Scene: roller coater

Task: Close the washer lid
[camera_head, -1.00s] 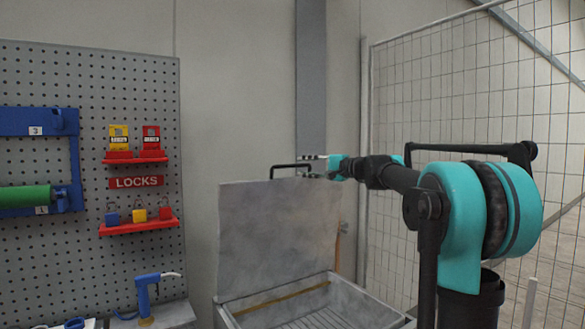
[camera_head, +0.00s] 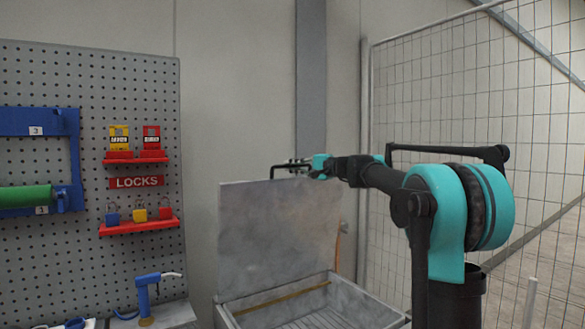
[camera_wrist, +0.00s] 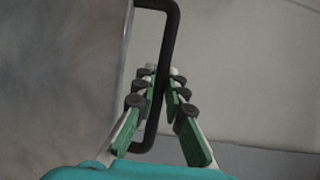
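The washer lid (camera_head: 280,232) is a grey metal panel standing upright, open, at the back of the washer basin (camera_head: 240,318). A black bar handle (camera_head: 284,167) sticks up from the lid's top edge and also shows in the wrist view (camera_wrist: 172,40). My gripper (camera_head: 303,167) is at the handle's right end. In the wrist view my gripper (camera_wrist: 162,72) has its green-padded fingers on either side of the handle bar. Gaps show between the bar and the pads, so it is open around the handle. Contact at the fingertips is hard to tell.
A pegboard (camera_head: 90,80) with lock shelves (camera_head: 138,228) and a blue frame (camera_head: 75,160) stands on the left. A blue hand tool (camera_head: 145,295) stands near its base. A wire mesh fence (camera_head: 450,100) is on the right, behind my arm. A plain wall is behind the lid.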

